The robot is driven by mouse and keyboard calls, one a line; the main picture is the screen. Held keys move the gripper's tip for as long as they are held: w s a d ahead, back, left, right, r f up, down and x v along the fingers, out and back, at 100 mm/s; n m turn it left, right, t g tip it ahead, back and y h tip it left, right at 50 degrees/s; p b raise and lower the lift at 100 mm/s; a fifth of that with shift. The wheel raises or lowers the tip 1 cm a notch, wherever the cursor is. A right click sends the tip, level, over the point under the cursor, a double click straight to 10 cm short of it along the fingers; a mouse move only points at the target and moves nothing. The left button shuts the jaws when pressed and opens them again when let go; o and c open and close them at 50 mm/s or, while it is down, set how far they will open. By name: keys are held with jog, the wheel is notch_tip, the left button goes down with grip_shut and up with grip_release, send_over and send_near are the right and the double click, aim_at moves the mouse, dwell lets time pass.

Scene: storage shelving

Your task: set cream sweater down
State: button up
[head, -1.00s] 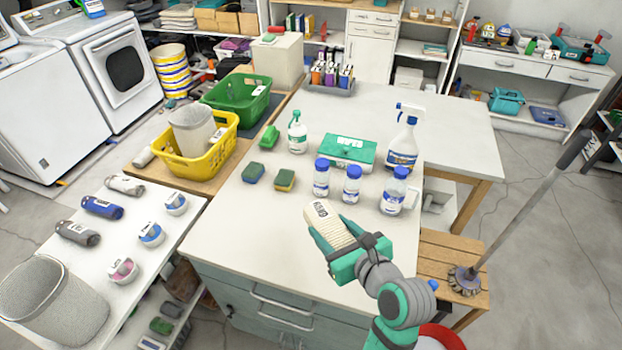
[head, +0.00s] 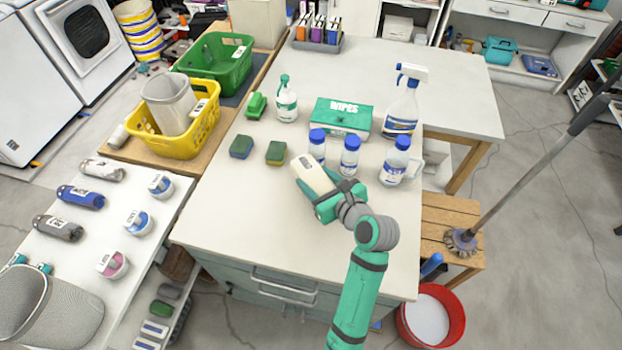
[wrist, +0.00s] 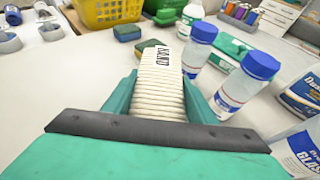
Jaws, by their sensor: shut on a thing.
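The cream sweater (head: 312,174) is a small, ribbed, rolled bundle with a dark-lettered label at its far end. My gripper (head: 322,190) is shut on it, with one green finger on each side. In the wrist view the sweater (wrist: 161,85) points away from my gripper (wrist: 160,100), toward the sponges. The white table top (head: 235,215) lies beneath. I cannot tell whether the sweater touches it. The finger bases are hidden behind the dark bar in the wrist view.
Blue-capped bottles (head: 350,156) stand close behind and right of my gripper. Two sponges (head: 275,153), a green wipes box (head: 341,117) and spray bottles (head: 404,102) stand farther back. The front left of the table is clear. A yellow basket (head: 185,140) stands to the left.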

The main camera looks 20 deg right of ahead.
aim_at(314, 185)
jog(key=shift+w+f, duration=0.3)
jog(key=shift+f, duration=0.05)
jog(key=shift+w+f, duration=0.15)
jog(key=shift+f, duration=0.8)
jog(key=shift+w+f, duration=0.15)
jog(key=shift+f, duration=0.75)
jog(key=shift+f, duration=0.1)
jog(key=o, duration=1.4)
jog(key=shift+c, duration=0.2)
